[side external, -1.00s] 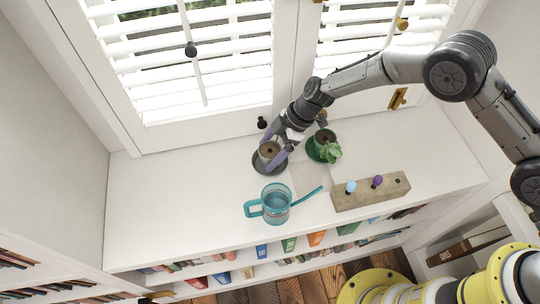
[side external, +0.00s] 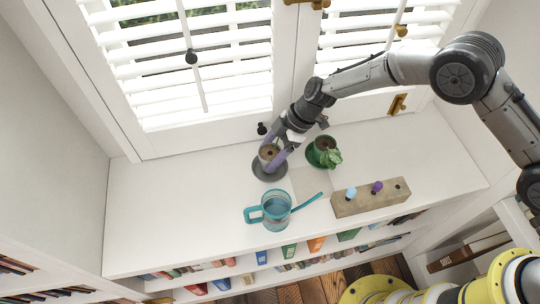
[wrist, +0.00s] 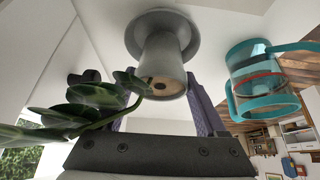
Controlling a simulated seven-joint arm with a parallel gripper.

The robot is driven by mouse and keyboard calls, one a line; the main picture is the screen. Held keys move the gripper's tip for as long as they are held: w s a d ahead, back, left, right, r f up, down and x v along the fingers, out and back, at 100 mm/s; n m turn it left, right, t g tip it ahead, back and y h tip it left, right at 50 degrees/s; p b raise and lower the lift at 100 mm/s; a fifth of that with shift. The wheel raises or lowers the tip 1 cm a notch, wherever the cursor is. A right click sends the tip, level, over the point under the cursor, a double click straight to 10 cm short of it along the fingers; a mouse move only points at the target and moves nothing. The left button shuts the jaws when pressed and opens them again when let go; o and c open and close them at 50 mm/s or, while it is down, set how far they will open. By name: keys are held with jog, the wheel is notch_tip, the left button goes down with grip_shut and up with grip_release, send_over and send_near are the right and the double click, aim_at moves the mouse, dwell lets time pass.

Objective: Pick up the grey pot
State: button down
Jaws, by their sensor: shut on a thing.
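The grey pot (side external: 268,154) is a small tapered pot with brown soil. It stands upright on or just above its round grey saucer (side external: 257,173) on the white shelf top, below the window. My gripper (side external: 273,150) reaches down from the upper right and is shut on the pot, with a purple-grey finger on either side. The wrist view shows the pot (wrist: 166,54) between the fingers and the saucer (wrist: 190,25) behind it. I cannot tell whether the pot is clear of its saucer. Green leaves (wrist: 90,95) hang across the left of the wrist view.
A green pot with a leafy plant (side external: 332,157) stands close on the right, under my wrist. A teal-handled glass jug (side external: 276,208) stands in front. A wooden block (side external: 370,199) with blue and purple pegs lies front right. The shelf top is free on the left.

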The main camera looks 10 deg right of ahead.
jog(key=s+d+r, duration=0.4)
jog(key=s+r, duration=0.1)
jog(key=r, duration=0.2)
jog(key=s+d+r, duration=0.5)
jog(key=r, duration=0.2)
jog(key=shift+s+r, duration=0.2)
jog(key=shift+s, duration=0.15)
dwell(0.3)
